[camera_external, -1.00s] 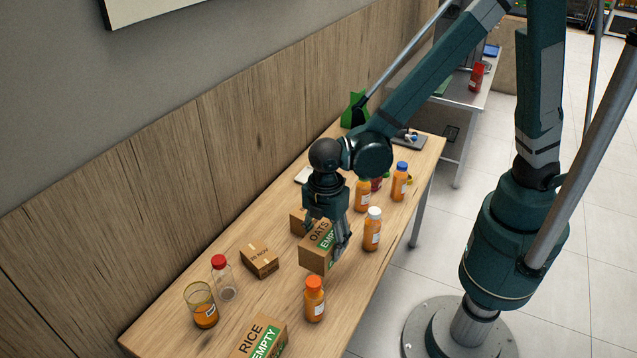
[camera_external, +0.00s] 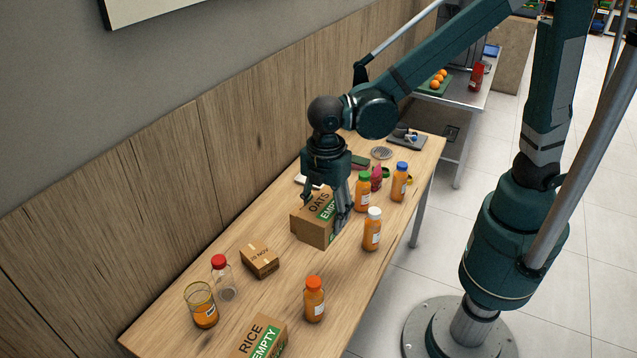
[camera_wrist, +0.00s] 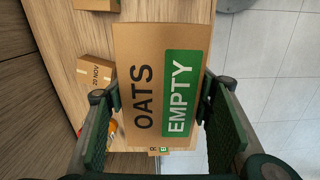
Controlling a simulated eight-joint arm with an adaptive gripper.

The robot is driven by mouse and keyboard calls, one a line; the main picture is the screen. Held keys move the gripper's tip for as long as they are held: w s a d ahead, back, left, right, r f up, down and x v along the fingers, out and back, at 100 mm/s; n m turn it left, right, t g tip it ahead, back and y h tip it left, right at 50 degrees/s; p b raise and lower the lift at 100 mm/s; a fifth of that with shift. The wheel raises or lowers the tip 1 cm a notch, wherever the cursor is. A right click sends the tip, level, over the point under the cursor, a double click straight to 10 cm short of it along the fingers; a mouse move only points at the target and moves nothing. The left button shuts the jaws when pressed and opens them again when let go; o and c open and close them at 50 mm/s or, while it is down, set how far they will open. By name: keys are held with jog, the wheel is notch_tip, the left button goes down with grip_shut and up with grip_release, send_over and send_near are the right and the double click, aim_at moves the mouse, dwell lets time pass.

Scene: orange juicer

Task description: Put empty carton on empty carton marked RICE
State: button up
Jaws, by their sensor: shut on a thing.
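My gripper (camera_external: 328,204) is shut on a brown carton marked OATS (camera_external: 310,230) with a green EMPTY label. In the wrist view the OATS carton (camera_wrist: 150,45) fills the space between the two fingers (camera_wrist: 160,105). It seems raised above the table in the external view. The carton marked RICE (camera_external: 247,336), also with a green EMPTY label, stands at the near end of the table, cut off by the lower picture edge.
A small carton (camera_external: 260,260) stands left of the held carton. An orange-capped bottle (camera_external: 314,300), a red-capped clear bottle (camera_external: 222,280) and a glass jar (camera_external: 202,307) stand nearer. A white-capped bottle (camera_external: 372,232) stands close to my gripper's right. The wooden table (camera_external: 245,300) has bare patches between them.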

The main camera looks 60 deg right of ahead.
aim_at(317, 211)
notch_tip(317, 211, up, 4)
jog(key=shift+f, duration=0.25)
jog(key=a, duration=0.1)
jog(key=a+p, duration=0.1)
jog(key=a, duration=0.1)
jog(key=shift+w+r, duration=0.2)
jog(key=shift+w, duration=0.2)
jog(key=w+a+p, duration=0.1)
jog(key=a+p, duration=0.7)
jog(key=a, duration=2.1)
jog(key=shift+n, duration=0.3)
jog(key=shift+w+f, duration=0.1)
jog(key=shift+f, duration=2.7)
jog(key=shift+f+b, duration=0.3)
jog(key=shift+f, duration=2.85)
